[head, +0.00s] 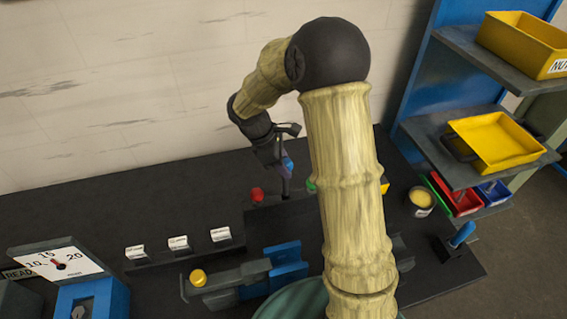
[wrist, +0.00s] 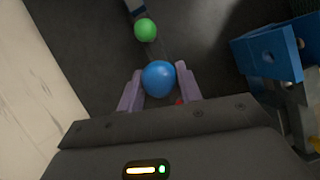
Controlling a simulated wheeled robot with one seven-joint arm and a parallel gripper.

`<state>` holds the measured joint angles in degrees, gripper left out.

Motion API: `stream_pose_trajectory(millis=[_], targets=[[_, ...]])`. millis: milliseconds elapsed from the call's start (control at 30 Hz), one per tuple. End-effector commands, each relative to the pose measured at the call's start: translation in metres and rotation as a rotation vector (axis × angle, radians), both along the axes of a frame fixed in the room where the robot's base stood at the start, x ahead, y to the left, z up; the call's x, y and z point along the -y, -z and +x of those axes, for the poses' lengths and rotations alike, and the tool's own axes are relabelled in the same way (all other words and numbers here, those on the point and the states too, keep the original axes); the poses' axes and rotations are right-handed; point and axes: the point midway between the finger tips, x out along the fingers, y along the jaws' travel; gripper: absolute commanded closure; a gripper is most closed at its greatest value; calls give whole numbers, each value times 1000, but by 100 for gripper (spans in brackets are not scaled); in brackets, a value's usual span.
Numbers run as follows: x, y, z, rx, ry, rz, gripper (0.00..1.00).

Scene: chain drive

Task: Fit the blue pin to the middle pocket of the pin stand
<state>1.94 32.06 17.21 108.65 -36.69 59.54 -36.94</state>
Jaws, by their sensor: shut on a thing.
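The blue pin shows as a round blue head (wrist: 158,79) between the two fingers in the wrist view. My gripper (head: 284,172) is shut on it above the dark bench, and the blue head (head: 288,163) also shows in the head view. A red pin head (head: 256,194) is to its left and a green pin head (head: 311,184) to its right. The green head shows ahead of the fingers in the wrist view (wrist: 145,30). The pin stand is dark against the bench, and I cannot make out its middle pocket or whether the pin touches it.
A blue bracket (head: 286,262) and a yellow knob (head: 198,278) are at the front. White labels (head: 178,243) stand at left, near a dial panel (head: 58,263). A yellow-topped can (head: 421,198) and shelves with yellow bins (head: 497,143) are at right. My arm hides the middle of the bench.

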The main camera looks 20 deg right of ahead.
Motion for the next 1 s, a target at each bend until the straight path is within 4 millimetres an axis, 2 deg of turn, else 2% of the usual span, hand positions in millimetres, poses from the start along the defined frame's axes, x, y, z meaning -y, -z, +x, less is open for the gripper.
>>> stream_pose_trajectory(millis=[367,1000], targets=[[0,0,0,0,-1,0,96],[-1,13,0,0,-1,-1,96]])
